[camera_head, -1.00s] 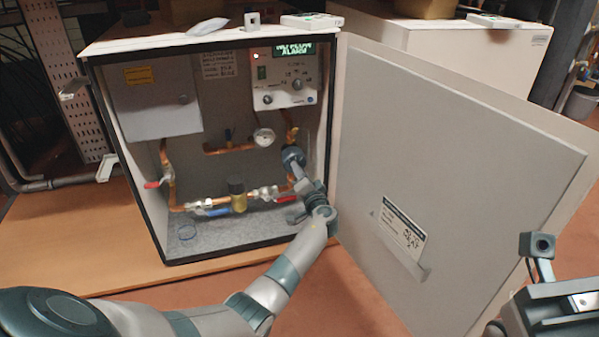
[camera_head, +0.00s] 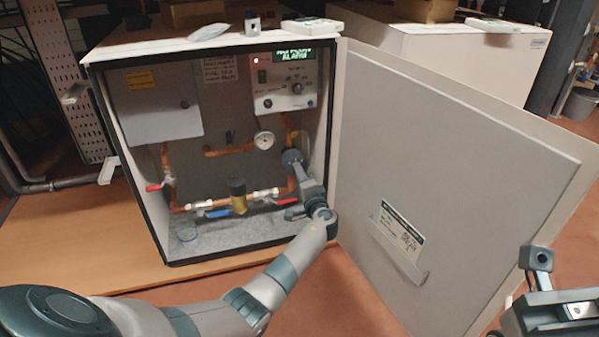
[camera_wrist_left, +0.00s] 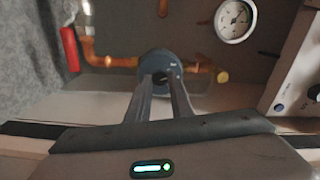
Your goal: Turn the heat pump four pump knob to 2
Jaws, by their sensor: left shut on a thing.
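The open heat pump cabinet (camera_head: 325,120) stands on a wooden surface. Inside it, a dark round pump (camera_head: 291,157) sits on the copper pipe at the right. In the left wrist view, the pump's dark blue round face (camera_wrist_left: 162,62) is straight ahead. My left gripper (camera_head: 298,168) reaches in at the pump; its two fingers (camera_wrist_left: 167,82) are close together on the knob at the pump's middle. The fingers hide most of the knob, so its setting cannot be read. My right wrist (camera_head: 555,310) shows at the lower right; its fingers are out of frame.
The control panel (camera_head: 284,80) has a green alarm display. A pressure gauge (camera_head: 264,140), red-handled valves (camera_head: 286,201) and a brass fitting (camera_head: 238,196) are near the pump. The cabinet door (camera_head: 450,180) stands open close to my left arm's right side.

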